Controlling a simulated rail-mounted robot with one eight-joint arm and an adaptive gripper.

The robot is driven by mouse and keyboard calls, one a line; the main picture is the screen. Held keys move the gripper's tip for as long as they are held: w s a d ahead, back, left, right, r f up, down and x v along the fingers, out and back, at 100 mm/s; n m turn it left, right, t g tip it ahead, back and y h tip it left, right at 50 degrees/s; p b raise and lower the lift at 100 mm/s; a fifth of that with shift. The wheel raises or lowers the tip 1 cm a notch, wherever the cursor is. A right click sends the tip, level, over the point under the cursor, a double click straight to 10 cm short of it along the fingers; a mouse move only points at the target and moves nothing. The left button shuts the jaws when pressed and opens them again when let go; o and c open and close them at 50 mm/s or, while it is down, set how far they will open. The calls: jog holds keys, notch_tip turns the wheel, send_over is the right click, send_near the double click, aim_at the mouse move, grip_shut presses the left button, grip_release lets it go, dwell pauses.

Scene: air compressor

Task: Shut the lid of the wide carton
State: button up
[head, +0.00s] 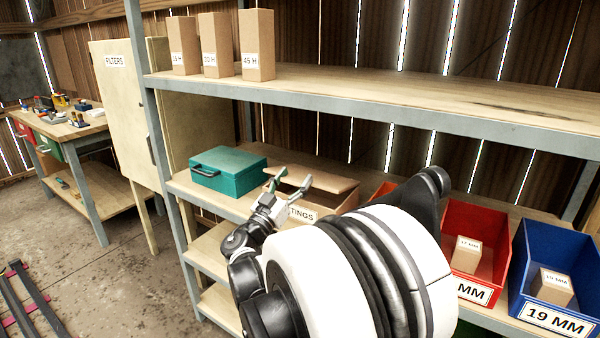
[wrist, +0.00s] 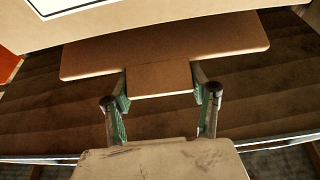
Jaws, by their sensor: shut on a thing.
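The wide carton (head: 325,203) is brown cardboard with a label ending in "TINGS" and stands on the middle shelf, partly hidden behind my arm. Its lid (head: 330,181) shows as a flat brown panel above the carton body, apparently not flush with it. The carton wall with part of a white label (wrist: 190,18) fills the top of that view.
A teal case (head: 228,170) stands left of the carton. A red bin (head: 476,235) and a blue bin (head: 555,265) stand to the right. The upper shelf (head: 400,95) holds several tall boxes and overhangs the carton. A grey shelf post (head: 160,130) rises at the left.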

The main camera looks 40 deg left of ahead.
jog(key=shift+s+f+b, duration=0.25)
jog(key=shift+f+b, duration=0.2)
jog(key=shift+f, duration=0.5)
jog(key=shift+s+f+b, duration=0.2)
jog(key=shift+f+b, duration=0.25)
jog(key=shift+f, duration=0.5)
jog(key=o, duration=1.7)
jog(key=v, duration=1.2)
jog(key=shift+c, duration=0.5)
